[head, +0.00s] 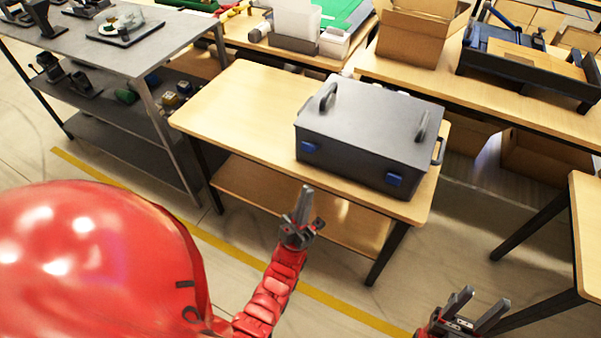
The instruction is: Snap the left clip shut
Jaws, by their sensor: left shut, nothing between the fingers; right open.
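A dark grey lidded case (355,135) stands on the wooden table (236,108), its lid down. Two blue clips are on its front face: the left clip (309,147) and the right clip (393,180). I cannot tell at this size whether either clip is fastened. My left gripper (304,194) is shut and empty, pointing up in front of the table edge, below the left clip and apart from it in the picture. My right gripper (484,299) is open and empty at the bottom right, well away from the case.
A grey metal shelf unit (95,45) with parts stands at the left. An open cardboard box (414,35) and a dark tray (527,68) are on the bench behind. The table's left part is bare. Another table (586,215) edges in at the right.

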